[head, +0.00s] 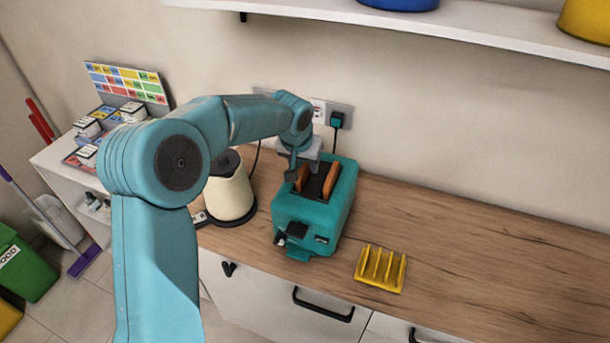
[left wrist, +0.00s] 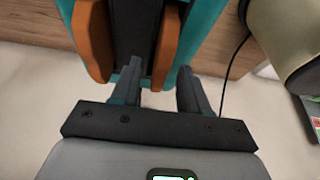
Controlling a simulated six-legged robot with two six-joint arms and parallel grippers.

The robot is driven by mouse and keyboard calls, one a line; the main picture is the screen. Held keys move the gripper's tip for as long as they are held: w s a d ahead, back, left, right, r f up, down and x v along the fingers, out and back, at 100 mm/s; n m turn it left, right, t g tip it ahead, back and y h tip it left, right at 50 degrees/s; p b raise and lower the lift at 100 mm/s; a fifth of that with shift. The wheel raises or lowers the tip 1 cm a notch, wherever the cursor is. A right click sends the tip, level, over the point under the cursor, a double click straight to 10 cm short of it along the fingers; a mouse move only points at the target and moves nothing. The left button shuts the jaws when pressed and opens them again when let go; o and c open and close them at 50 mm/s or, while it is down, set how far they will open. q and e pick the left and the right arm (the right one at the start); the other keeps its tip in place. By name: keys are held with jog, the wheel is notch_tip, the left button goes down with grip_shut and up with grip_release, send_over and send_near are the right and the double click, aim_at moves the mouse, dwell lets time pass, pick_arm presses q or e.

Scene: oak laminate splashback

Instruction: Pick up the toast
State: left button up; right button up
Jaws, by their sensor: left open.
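Two brown slices of toast stand upright in the slots of a teal toaster (head: 322,214) on the wooden counter. In the head view, the left slice (head: 302,177) and the right slice (head: 330,181) stick up above the toaster's top. My left gripper (head: 304,164) is at the toaster's back end, partly hidden by its own arm. In the left wrist view, my left gripper (left wrist: 160,72) is open. One slice (left wrist: 169,38) shows with its near end between the two fingers in the picture; I cannot tell if they touch. The other slice (left wrist: 93,36) is outside the fingers. My right gripper is not in view.
A cream kettle (head: 230,190) stands left of the toaster. A yellow toast rack (head: 380,268) is at its front right. A white shelf (head: 400,22) hangs above, and a plug (head: 337,119) sits in the wall behind. The counter (head: 480,255) to the right is clear.

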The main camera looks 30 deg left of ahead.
pick_arm(q)
jog(key=shift+x, duration=0.8)
jog(key=shift+s+r, duration=0.15)
jog(key=shift+s, duration=0.05)
jog(key=shift+w+f, duration=0.2)
jog(key=shift+w, duration=0.1)
jog(key=shift+s, duration=0.25)
jog(key=shift+w, duration=0.15)
jog(key=c, duration=0.5)
grip_shut()
